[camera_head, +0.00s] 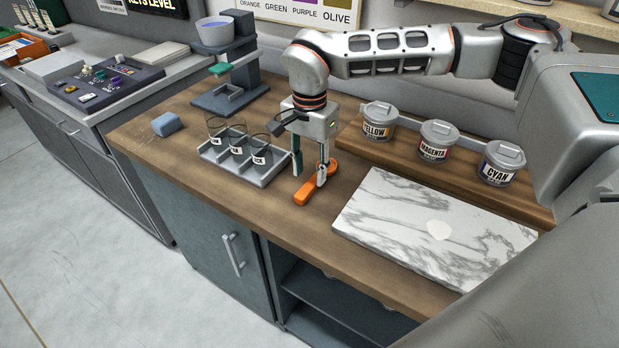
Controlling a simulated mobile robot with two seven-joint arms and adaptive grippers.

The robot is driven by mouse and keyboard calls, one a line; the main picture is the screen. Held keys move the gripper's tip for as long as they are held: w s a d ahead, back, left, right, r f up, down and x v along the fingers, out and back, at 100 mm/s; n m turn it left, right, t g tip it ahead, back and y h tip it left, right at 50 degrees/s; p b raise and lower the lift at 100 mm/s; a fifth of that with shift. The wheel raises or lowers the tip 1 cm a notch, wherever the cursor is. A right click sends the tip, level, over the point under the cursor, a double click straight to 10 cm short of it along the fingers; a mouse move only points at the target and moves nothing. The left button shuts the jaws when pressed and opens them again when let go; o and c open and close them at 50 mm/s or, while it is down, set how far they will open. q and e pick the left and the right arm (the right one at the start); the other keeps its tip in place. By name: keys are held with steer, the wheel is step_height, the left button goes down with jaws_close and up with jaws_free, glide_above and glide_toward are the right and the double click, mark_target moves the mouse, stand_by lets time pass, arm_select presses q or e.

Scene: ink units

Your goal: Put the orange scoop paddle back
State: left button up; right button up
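The orange scoop paddle (305,194) lies on the wooden bench, between the grey tray and the marble slab. Its broad end points to the front, and its other end is partly hidden by a finger. My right gripper (310,177) comes down over it from above, with its two fingers spread apart. The right-hand finger overlaps the paddle in the picture, and the left-hand finger stands clear of it, near the tray. I cannot tell whether the finger touches the paddle. My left gripper is not in view.
A grey tray (262,182) with labelled glass cups stands just left of the gripper. A marble slab (400,235) lies to the right. Yellow (378,131), magenta (433,154) and cyan (497,176) tins line the raised shelf behind.

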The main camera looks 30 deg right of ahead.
mark_target(310, 185)
step_height(310, 185, up, 9)
steer(key=shift+f, duration=0.15)
stand_by(0.6)
